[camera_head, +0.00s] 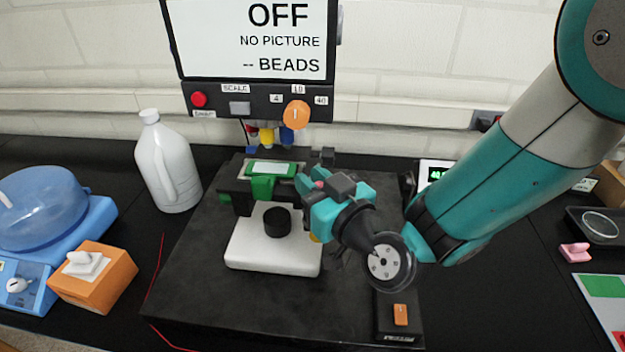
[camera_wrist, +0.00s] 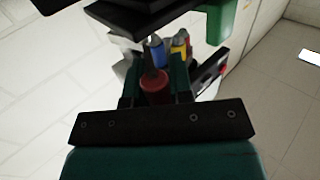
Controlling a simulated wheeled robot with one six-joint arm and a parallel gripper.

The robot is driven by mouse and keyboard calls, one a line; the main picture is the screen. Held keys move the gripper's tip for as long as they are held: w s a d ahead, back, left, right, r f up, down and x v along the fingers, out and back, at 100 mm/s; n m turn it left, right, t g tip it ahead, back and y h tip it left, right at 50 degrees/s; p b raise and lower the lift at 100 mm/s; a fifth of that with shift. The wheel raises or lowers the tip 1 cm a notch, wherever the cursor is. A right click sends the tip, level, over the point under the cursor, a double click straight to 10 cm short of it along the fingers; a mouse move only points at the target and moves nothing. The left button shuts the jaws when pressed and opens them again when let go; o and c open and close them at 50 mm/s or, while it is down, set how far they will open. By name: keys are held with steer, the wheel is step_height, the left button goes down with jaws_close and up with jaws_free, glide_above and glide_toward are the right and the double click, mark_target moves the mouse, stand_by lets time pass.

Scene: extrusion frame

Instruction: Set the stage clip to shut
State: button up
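The microscope stage carries a green frame with a pale slide (camera_head: 271,168) and a green block (camera_head: 263,187) at its front. I cannot make out for certain which part is the stage clip. My gripper (camera_head: 314,190) is at the right side of the stage, tilted toward it. In the wrist view, a red knob (camera_wrist: 155,88) on a dark stem lies between the two teal fingers of my gripper (camera_wrist: 155,75). The fingers are close to the knob on both sides; whether they press on it is unclear. Part of a green piece (camera_wrist: 220,20) shows beyond the dark stage edge.
Red, yellow and blue objectives (camera_head: 266,137) hang above the stage, below the screen (camera_head: 255,40) reading OFF. A white microscope foot with a black knob (camera_head: 277,222) stands in front. A white bottle (camera_head: 167,165) and an orange box (camera_head: 95,280) are left.

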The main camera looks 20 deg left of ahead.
jaws_close()
